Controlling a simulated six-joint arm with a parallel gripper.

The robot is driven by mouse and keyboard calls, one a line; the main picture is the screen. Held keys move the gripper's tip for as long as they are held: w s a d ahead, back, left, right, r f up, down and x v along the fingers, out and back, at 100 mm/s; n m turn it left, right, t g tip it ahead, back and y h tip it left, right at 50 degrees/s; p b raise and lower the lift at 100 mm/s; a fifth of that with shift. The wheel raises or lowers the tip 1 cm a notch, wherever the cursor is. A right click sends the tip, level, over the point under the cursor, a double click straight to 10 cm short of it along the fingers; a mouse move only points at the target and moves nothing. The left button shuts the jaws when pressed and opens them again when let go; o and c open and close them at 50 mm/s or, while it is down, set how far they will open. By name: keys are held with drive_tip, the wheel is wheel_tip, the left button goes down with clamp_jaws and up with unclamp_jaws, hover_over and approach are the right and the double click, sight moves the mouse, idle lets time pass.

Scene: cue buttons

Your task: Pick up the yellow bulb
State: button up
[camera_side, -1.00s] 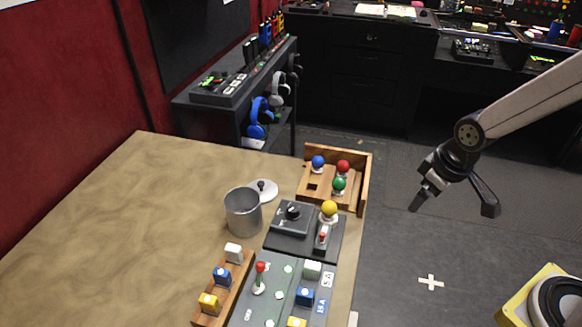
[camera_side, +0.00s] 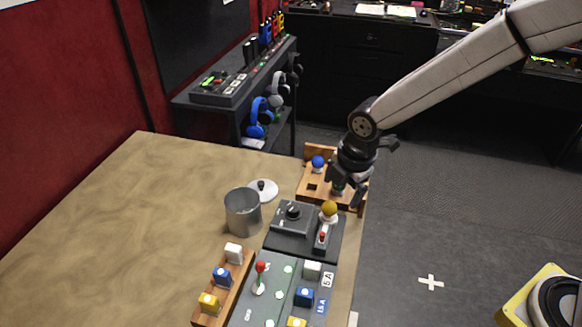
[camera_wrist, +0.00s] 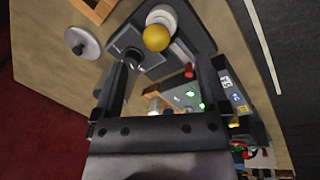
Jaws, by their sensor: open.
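The yellow bulb (camera_side: 329,208) sits on a white base at the back right of the dark control panel (camera_side: 285,243). In the wrist view the yellow bulb (camera_wrist: 156,38) is near the top middle, beyond the fingertips. My gripper (camera_side: 350,188) hangs over the wooden bulb tray, a little above and behind the yellow bulb. In the wrist view my gripper (camera_wrist: 163,75) has its two fingers wide apart with nothing between them. It is not touching the yellow bulb. My gripper hides the red bulb and most of the green bulb in the side view.
The wooden tray (camera_side: 312,194) holds a blue bulb (camera_side: 318,162). A metal can (camera_side: 242,212) and its lid (camera_side: 263,190) stand left of the panel. A red-topped switch (camera_side: 323,238) is close in front of the yellow bulb. A wooden block rack (camera_side: 237,275) lies at front left.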

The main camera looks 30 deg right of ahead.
sight(332, 203)
drive_tip(key=shift+a, duration=0.15)
drive_tip(key=shift+f, duration=0.1)
drive_tip(key=shift+w+f, duration=0.15)
drive_tip(key=shift+f, duration=0.45)
drive_tip(key=shift+w+f, duration=0.15)
drive_tip(key=shift+f, duration=0.45)
drive_tip(key=shift+w+a+f, duration=0.1)
drive_tip(key=shift+w+f, duration=0.1)
drive_tip(key=shift+f, duration=0.65)
drive_tip(key=shift+w+a+f, duration=0.15)
drive_tip(key=shift+w+f, duration=0.1)
drive_tip(key=shift+f, duration=0.55)
drive_tip(key=shift+w+a+f, duration=0.1)
drive_tip(key=shift+w+f, duration=0.1)
drive_tip(key=shift+f, duration=0.65)
clamp_jaws()
drive_tip(key=shift+r, duration=0.15)
